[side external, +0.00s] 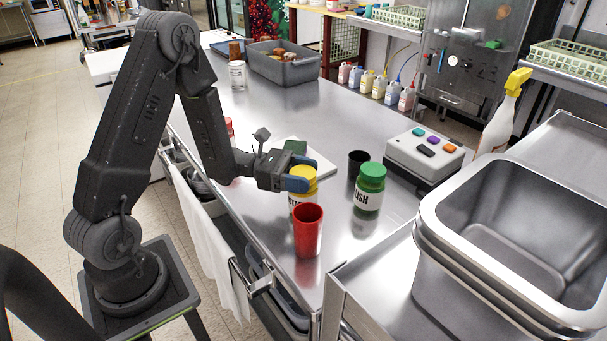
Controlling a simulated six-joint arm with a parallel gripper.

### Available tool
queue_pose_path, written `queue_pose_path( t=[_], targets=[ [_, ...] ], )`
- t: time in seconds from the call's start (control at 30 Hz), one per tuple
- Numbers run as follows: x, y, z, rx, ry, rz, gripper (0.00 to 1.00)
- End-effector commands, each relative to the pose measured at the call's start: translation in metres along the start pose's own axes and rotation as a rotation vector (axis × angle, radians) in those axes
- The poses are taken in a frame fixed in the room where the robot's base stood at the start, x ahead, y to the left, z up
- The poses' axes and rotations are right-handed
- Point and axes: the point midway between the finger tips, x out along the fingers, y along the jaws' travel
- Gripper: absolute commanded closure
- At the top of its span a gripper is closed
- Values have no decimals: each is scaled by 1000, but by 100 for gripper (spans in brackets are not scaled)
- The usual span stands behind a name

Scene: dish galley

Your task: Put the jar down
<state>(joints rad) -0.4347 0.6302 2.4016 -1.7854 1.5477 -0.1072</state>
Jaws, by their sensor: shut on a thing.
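My gripper (298,168) is shut on a yellow-lidded jar (303,174), with its fingers at the lid. The jar is upright and has a light label, partly covered by a blue fingertip. A red cup (308,232) stands in front of the jar and hides its lower part, so I cannot tell whether its base touches the steel counter (350,262). A green-lidded jar (369,187) with a label ending in "ISH" stands to the right on the counter.
A black cup (357,163) stands behind the green-lidded jar. A grey button box (425,158) and a spray bottle (502,115) are further right. A deep steel basin (435,215) is at the front right. A grey bin (285,72) stands at the back; the counter before it is mostly clear.

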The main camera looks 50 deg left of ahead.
Motion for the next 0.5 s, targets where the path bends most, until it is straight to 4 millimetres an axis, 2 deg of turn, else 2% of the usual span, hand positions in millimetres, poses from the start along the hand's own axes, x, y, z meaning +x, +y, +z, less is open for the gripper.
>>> queue_pose_path(
  t=[0.27, 0.3, 0.5],
  targets=[
    [0, 0, -4, 1, -2, 0, 95],
    [0, 0, -4, 1, 0, 0, 34],
    [0, 0, -4, 0, 0, 0, 15]
  ],
)
